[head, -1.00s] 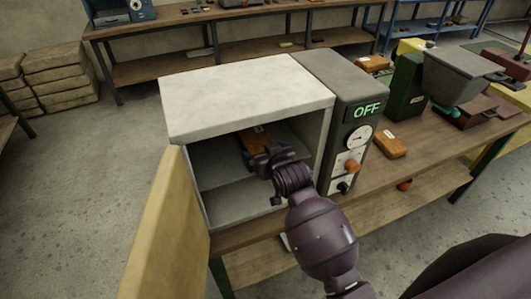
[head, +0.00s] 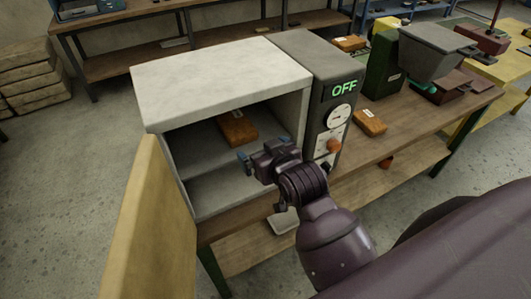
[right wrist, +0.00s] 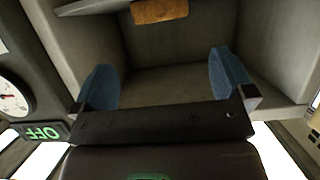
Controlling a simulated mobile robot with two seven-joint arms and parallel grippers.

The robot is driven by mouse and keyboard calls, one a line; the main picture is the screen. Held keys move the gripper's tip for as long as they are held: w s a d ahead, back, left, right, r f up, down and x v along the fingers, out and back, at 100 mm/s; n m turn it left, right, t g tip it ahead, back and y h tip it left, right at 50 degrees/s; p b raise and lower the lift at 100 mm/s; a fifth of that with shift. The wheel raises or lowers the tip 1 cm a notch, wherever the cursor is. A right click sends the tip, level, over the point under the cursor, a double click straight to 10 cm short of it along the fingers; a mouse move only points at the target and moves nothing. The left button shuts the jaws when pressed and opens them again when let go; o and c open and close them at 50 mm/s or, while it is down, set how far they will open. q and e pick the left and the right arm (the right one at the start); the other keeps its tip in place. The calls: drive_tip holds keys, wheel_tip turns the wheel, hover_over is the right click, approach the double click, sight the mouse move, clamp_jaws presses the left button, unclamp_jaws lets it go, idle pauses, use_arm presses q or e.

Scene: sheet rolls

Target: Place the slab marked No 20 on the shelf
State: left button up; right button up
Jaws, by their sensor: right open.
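An orange-brown slab (head: 238,128) with a small pale label lies on the shelf (head: 205,135) inside the open oven-like cabinet (head: 225,80). Its number is too small to read. My right gripper (head: 258,163) is open and empty at the cabinet's mouth, in front of the slab and apart from it. In the right wrist view the slab (right wrist: 160,11) shows at the top edge, beyond the two spread blue fingers (right wrist: 165,80). Another labelled slab (head: 370,122) lies on the bench right of the cabinet. My left gripper is not in view.
The cabinet's yellowish door (head: 150,225) stands open at the left. A control panel (head: 335,115) reading OFF is at the cabinet's right. Another slab (head: 350,43), a green machine (head: 382,65) and a grey hopper (head: 430,55) stand farther along the bench.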

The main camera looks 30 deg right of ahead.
drive_tip(key=shift+s+r, duration=0.15)
drive_tip(key=shift+s, duration=0.3)
drive_tip(key=s+d+f+g, duration=0.1)
drive_tip(key=s+d+f, duration=0.2)
drive_tip(key=s+f, duration=0.5)
drive_tip(key=s+d+f+g, duration=0.1)
drive_tip(key=s+d+f, duration=0.3)
drive_tip(key=f, duration=0.9)
drive_tip(key=s, duration=0.3)
drive_tip(key=shift+s+d+f+h, duration=0.25)
drive_tip(key=shift+s+f+h, duration=0.05)
drive_tip(key=shift+s+f, duration=0.1)
